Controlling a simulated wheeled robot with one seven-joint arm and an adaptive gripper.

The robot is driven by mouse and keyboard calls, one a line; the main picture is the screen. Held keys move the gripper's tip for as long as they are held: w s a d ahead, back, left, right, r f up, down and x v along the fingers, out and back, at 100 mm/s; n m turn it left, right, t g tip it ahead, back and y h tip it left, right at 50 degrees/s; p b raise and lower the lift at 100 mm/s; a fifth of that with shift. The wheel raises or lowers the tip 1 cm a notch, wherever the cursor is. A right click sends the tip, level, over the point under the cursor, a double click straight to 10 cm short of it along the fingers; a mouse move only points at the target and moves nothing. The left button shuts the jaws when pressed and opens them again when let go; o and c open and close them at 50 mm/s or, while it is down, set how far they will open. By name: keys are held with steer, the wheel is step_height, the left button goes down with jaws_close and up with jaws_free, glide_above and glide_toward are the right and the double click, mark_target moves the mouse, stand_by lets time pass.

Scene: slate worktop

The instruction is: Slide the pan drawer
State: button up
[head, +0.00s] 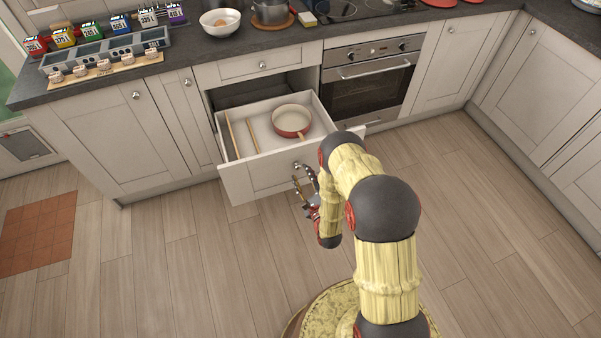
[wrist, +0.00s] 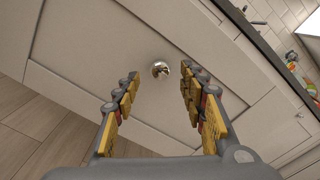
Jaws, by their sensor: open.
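The pan drawer (head: 252,176) is pulled out from the cabinet below the worktop, with a white front. Inside it lie a red pan (head: 291,121) with a pale interior and two thin wooden strips (head: 231,135). My gripper (head: 306,188) is in front of the drawer's right half and hides part of its front. In the wrist view my gripper (wrist: 159,88) is open. A round shiny knob (wrist: 160,69) on the white drawer front (wrist: 95,45) shows between and just beyond the fingertips. Contact with the knob cannot be told.
An oven (head: 370,78) with a bar handle is right of the drawer. A closed drawer (head: 240,70) is above it. The slate worktop (head: 200,57) holds jars, a white bowl (head: 220,22) and a pot (head: 270,10).

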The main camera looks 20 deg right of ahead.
steer(key=s, duration=0.9)
steer(key=shift+s, duration=0.35)
